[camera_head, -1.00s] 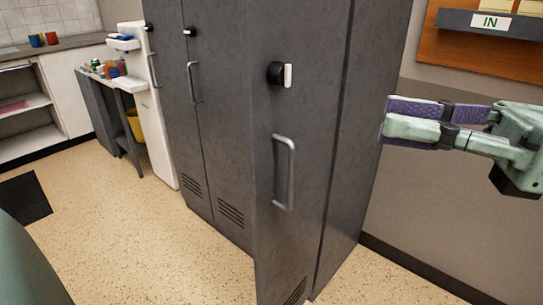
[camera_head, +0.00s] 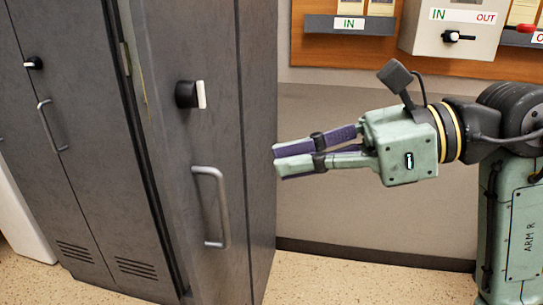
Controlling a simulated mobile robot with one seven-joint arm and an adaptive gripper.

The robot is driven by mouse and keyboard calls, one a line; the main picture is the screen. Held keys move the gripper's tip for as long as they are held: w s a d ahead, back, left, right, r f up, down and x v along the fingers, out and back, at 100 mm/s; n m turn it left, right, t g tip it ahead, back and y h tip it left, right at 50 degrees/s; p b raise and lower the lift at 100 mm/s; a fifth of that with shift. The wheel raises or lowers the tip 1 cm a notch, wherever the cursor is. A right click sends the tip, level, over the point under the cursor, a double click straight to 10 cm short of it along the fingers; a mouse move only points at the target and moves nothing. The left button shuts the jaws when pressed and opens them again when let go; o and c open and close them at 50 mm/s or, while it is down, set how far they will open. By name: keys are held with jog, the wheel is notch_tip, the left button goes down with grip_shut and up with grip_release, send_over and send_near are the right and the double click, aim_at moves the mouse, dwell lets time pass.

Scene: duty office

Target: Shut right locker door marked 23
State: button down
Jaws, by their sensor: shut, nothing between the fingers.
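The right locker door (camera_head: 190,150) is dark grey, with a black and white knob (camera_head: 190,94) and a grey bar handle (camera_head: 222,210). It stands out from the locker front, partly open, with its free edge toward the left. No number 23 can be read on it. My gripper (camera_head: 276,162) is shut and empty, pointing left. In the picture it is right of the handle, beside the locker's right side, and appears apart from the door.
The left locker door (camera_head: 70,150) looks closed, with its own handle and knob. An orange board with trays and a grey-white box (camera_head: 452,28) hangs on the wall behind my arm. Speckled floor (camera_head: 330,285) is clear at the lower right.

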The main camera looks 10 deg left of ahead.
jog(key=p, duration=0.1)
send_near(181, 176)
jog(key=x, duration=0.4)
jog(key=shift+s+a+f, duration=0.1)
jog(key=shift+a+f, duration=0.15)
jog(key=shift+a, duration=0.8)
